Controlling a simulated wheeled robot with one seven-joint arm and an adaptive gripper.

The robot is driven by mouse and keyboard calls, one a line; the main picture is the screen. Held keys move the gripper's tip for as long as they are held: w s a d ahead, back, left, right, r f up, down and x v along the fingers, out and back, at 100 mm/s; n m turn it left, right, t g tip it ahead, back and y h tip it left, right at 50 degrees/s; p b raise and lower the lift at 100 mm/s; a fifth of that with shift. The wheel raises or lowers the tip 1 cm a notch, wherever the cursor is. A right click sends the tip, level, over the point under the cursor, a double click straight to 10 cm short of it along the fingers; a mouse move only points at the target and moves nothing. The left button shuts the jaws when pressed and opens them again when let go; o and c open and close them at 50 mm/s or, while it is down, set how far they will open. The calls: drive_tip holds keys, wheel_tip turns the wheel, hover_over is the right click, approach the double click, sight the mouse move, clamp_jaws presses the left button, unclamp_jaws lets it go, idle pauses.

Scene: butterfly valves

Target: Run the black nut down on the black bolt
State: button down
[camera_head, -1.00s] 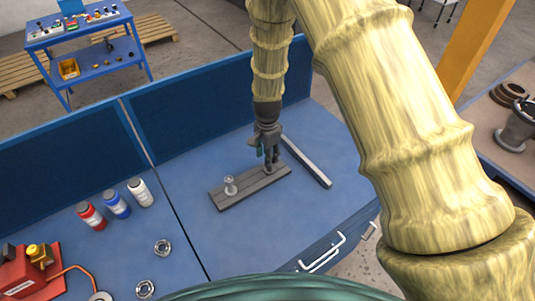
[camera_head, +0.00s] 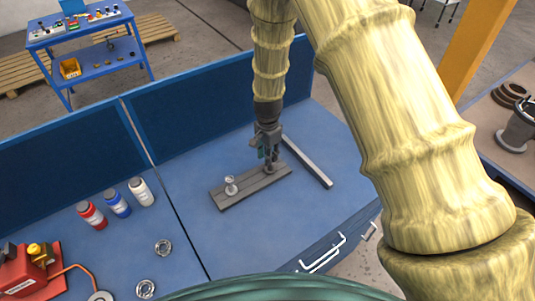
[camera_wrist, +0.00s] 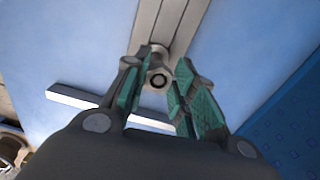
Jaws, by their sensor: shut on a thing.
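A grey plate (camera_head: 236,199) lies on the blue bench top and also shows at the top of the wrist view (camera_wrist: 176,15). My gripper (camera_head: 269,164) points down over the plate's right end. In the wrist view its green-padded fingers stand on both sides of the nut (camera_wrist: 160,69), shut on it. The end of the bolt (camera_wrist: 158,82) shows as a dark round spot within the nut. Both look grey here rather than clearly black. How far down the nut sits on the bolt is hidden. A paler bolt (camera_head: 231,185) stands upright at the plate's left end.
A long grey bar (camera_head: 307,162) lies right of the plate. Red, blue and white bottles (camera_head: 117,204) stand to the left, with metal rings (camera_head: 163,247) nearer. A blue panel (camera_head: 200,125) rises along the bench's back.

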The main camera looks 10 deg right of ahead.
drive_tip(key=m, duration=0.6)
drive_tip(key=shift+d, duration=0.2)
drive_tip(key=m, duration=0.5)
drive_tip(key=shift+d+f, duration=0.1)
drive_tip(key=shift+d, duration=0.05)
drive_tip(key=m, duration=0.4)
drive_tip(key=shift+d+m, duration=0.2)
drive_tip(key=shift+m, duration=0.2)
drive_tip(key=m, duration=0.5)
drive_tip(key=shift+d+m, duration=0.2)
drive_tip(key=shift+m, duration=0.1)
drive_tip(key=c, duration=1.1)
unclamp_jaws()
drive_tip(key=shift+w+a, duration=0.1)
